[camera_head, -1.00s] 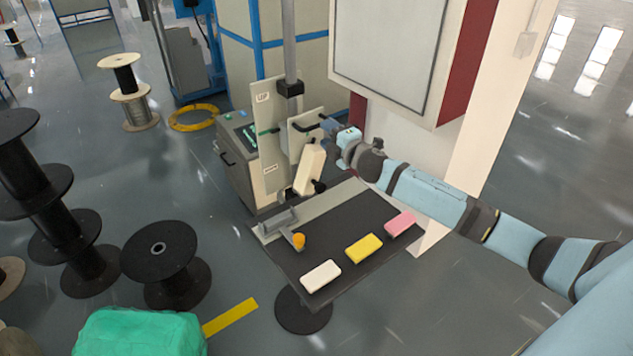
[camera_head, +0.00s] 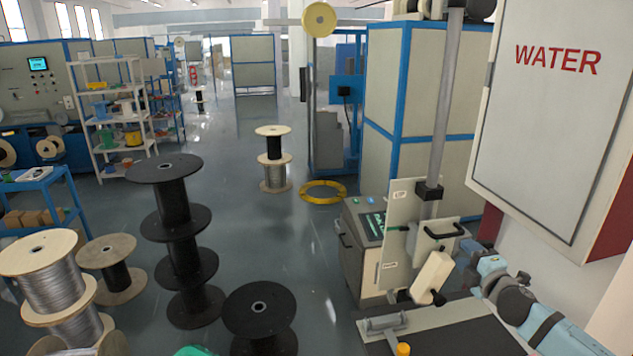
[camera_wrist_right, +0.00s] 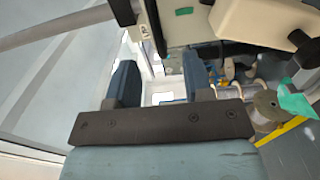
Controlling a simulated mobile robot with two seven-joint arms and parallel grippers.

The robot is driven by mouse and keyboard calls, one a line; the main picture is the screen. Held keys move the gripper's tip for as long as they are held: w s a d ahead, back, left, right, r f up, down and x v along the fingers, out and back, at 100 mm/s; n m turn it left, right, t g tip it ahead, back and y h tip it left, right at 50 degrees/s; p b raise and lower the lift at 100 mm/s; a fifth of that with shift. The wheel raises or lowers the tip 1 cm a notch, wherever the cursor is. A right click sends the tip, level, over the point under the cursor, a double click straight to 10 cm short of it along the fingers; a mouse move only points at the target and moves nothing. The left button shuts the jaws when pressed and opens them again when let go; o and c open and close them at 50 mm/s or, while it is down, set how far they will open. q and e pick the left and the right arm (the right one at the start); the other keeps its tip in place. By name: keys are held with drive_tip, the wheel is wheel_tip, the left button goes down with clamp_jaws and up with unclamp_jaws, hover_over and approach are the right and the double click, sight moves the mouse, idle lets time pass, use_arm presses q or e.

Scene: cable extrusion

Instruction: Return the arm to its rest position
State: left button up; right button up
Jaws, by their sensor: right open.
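My right arm (camera_head: 545,325) comes in from the lower right in the head view, light blue with dark joints. My right gripper (camera_head: 464,256) is beside the upright panel with a dark handle and just right of the cream block-shaped part. The right wrist view shows its two blue-grey fingers (camera_wrist_right: 160,78) apart, with nothing held between them. My left gripper does not show.
The upright panel (camera_head: 400,205) stands on the machine by a grey pole. A dark table (camera_head: 460,338) with a small orange knob is below the arm. The WATER cabinet (camera_head: 560,110) is close on the right. Black spools (camera_head: 180,225) and open floor lie left.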

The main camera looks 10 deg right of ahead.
drive_tip(key=s+a+f+m+g, duration=0.1)
drive_tip(key=s+a+f+m, duration=0.2)
drive_tip(key=s+a+f, duration=0.2)
drive_tip(key=s+a+f+m+g+y, duration=0.1)
drive_tip(key=s+a+f+m+g, duration=0.1)
drive_tip(key=s+a+f, duration=0.4)
drive_tip(key=s+a+f+m+g, duration=0.1)
drive_tip(key=s+a+f+m, duration=0.4)
drive_tip(key=s+f, duration=0.5)
drive_tip(key=shift+s+a+f+g+y, duration=0.1)
drive_tip(key=shift+a+f+g+y, duration=0.15)
drive_tip(key=shift+f, duration=0.2)
drive_tip(key=shift+s+a+f+g+y, duration=0.15)
drive_tip(key=shift+a+f, duration=0.15)
drive_tip(key=shift+f, duration=0.15)
drive_tip(key=s+a+f+m+g, duration=0.1)
drive_tip(key=s+a+f+m, duration=0.1)
drive_tip(key=s, duration=0.4)
drive_tip(key=s+a+f+m+g, duration=0.1)
drive_tip(key=s+a+f+m, duration=0.1)
drive_tip(key=s, duration=0.5)
drive_tip(key=shift+a+f+m, duration=0.25)
drive_tip(key=shift+a+m, duration=0.65)
drive_tip(key=shift+a, duration=0.25)
